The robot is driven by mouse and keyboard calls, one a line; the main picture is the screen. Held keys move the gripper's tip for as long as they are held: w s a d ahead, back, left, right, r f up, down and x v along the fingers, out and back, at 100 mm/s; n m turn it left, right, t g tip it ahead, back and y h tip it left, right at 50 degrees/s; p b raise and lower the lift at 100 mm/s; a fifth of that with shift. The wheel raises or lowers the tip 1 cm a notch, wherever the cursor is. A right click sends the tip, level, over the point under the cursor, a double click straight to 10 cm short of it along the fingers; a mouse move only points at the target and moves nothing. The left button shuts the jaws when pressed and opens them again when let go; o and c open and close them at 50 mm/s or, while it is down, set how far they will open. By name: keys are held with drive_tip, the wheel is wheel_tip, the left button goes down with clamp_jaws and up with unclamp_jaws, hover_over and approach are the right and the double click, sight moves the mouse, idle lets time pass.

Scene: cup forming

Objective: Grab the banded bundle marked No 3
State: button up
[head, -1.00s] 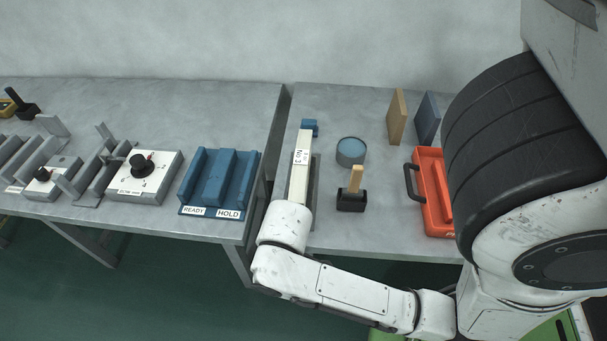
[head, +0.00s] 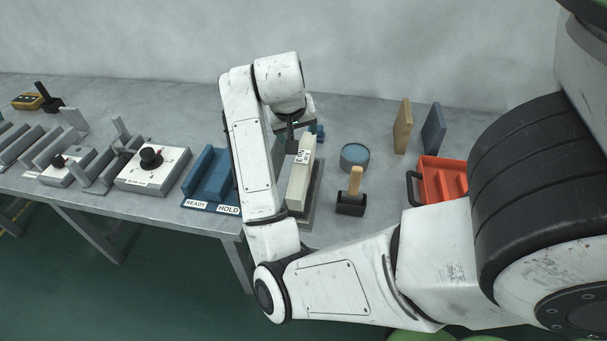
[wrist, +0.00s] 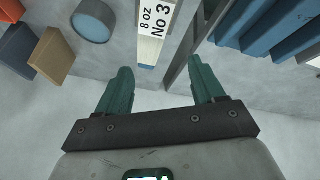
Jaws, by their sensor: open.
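The bundle marked No 3 (head: 299,182) is a long pale block standing in a narrow tray on the right-hand bench. In the wrist view its white label (wrist: 159,22) reads "8 oz No 3", and a blue end piece lies at its near end. My gripper (head: 297,140) is over the far end of the bundle in the head view. In the wrist view my gripper (wrist: 161,80) has its two green fingers wide apart with nothing between them; the bundle's end lies ahead of the gap, roughly between the finger lines. My arm hides part of the bench left of the bundle.
A blue rack labelled READY and HOLD (head: 209,178) stands left of the bundle, partly behind my arm. To the right are a round blue-topped tin (head: 354,157), a black holder with a wooden handle (head: 351,200), upright tan and blue boards (head: 402,126), and an orange tray (head: 441,180).

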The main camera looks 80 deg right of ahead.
sight(303, 157)
drive_tip(key=s+m+y, duration=0.1)
drive_tip(key=d+r+m, duration=0.1)
drive_tip(key=shift+s+m+y, duration=0.3)
drive_tip(key=shift+s+y, duration=0.05)
drive_tip(key=shift+y, duration=0.05)
drive_tip(key=shift+s+a+m+g+y, duration=0.3)
drive_tip(key=shift+m+y, duration=0.1)
drive_tip(key=shift+y, duration=0.1)
drive_tip(key=shift+a+r+m+y, duration=0.1)
drive_tip(key=shift+a+m+y, duration=0.1)
drive_tip(key=shift+m+y, duration=0.15)
drive_tip(key=shift+w+a+m+y+b, duration=0.1)
drive_tip(key=shift+a+m+y+b, duration=0.2)
drive_tip(key=shift+a+y, duration=0.55)
wheel_tip(303, 157, down, 5)
drive_tip(key=shift+d+r, duration=0.1)
drive_tip(key=shift+r, duration=0.05)
drive_tip(key=shift+w+d+f, duration=0.1)
drive_tip(key=shift+f, duration=2.9)
drive_tip(key=shift+c, duration=0.3)
clamp_jaws()
